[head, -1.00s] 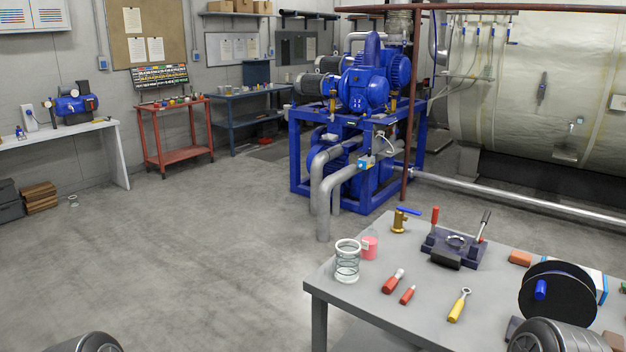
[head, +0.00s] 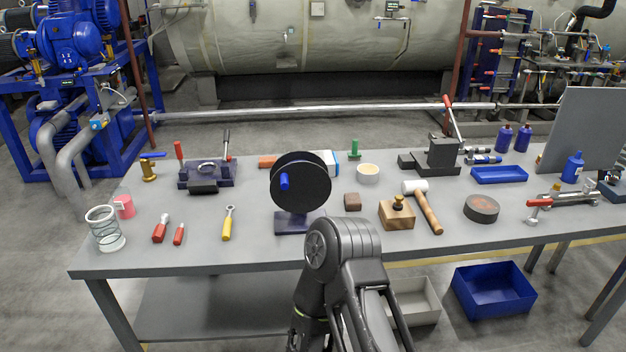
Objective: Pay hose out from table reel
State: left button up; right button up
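The table reel (head: 312,183) stands on the grey workbench (head: 330,252) near its middle. It has a round black side disc, a blue crank knob (head: 284,181) and a dark purple base (head: 299,223). No hose can be made out on it; the disc hides the drum. One of my arms rises from the bottom edge just right of the reel, in front of the table edge. Its link overlaps the right end of the reel base in the picture. Neither gripper shows in the head view.
Left of the reel are a glass jar (head: 104,230), red screwdrivers, a yellow wrench (head: 228,222) and a clamp fixture (head: 206,175). Right are a wooden block (head: 397,215), a mallet (head: 427,208) and a dark round tin (head: 481,208). Bins (head: 494,291) sit below. Bare tabletop lies left of the reel.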

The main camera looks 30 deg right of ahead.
aim_at(300, 182)
jog(key=z, duration=1.1)
